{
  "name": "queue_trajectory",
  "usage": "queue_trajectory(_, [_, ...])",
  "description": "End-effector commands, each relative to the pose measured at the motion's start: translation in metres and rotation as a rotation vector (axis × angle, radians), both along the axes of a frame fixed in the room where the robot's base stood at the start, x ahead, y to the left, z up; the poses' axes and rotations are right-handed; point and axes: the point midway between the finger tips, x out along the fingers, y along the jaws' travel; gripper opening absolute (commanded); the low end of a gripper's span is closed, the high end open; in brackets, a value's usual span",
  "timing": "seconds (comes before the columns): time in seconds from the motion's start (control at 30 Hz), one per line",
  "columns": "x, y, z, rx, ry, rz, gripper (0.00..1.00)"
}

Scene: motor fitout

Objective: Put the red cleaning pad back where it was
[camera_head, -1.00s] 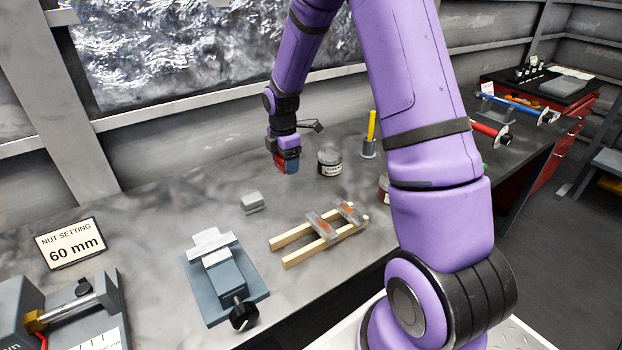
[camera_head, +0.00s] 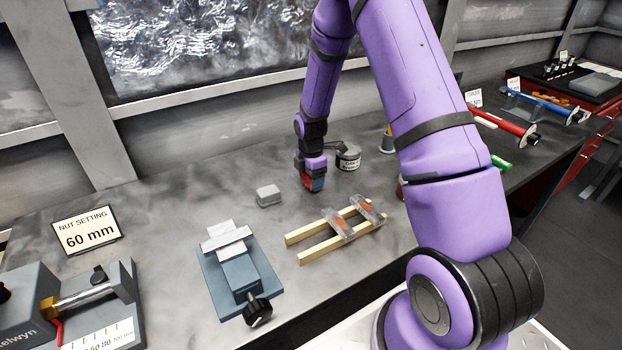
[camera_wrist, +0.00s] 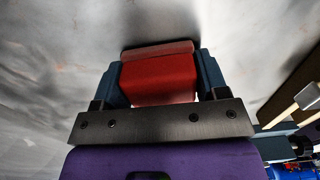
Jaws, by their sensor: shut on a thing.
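The red cleaning pad (camera_wrist: 158,78) is a red block with a paler band along its far edge, between the two blue-grey fingers of my gripper (camera_wrist: 160,72) in the wrist view. In the head view my gripper (camera_head: 313,184) is shut on the pad (camera_head: 311,184), low over the grey bench top between a small grey block and a round labelled tin. I cannot tell whether the pad touches the bench.
A grey block (camera_head: 268,195) lies left of my gripper and a labelled tin (camera_head: 349,158) stands to its right. Wooden rails (camera_head: 310,246) with clear pieces and a blue-grey vise (camera_head: 238,275) are nearer. A "60 mm" sign (camera_head: 87,232) stands left. Bench at the back left is clear.

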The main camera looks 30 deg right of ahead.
Motion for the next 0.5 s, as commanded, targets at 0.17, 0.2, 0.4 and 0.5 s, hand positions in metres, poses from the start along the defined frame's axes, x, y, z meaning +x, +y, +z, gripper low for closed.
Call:
queue_trajectory(0.17, [0.0004, 0.0001, -0.0036, 0.0, -0.002, 0.0, 0.33])
queue_trajectory(0.2, [0.0004, 0.0, -0.0035, 0.0, -0.002, 0.0, 0.33])
queue_trajectory(0.4, [0.0003, -0.0002, -0.0064, 0.0, -0.001, -0.001, 0.69])
queue_trajectory(0.5, [0.0003, -0.0002, -0.0059, 0.0, -0.002, -0.001, 0.92])
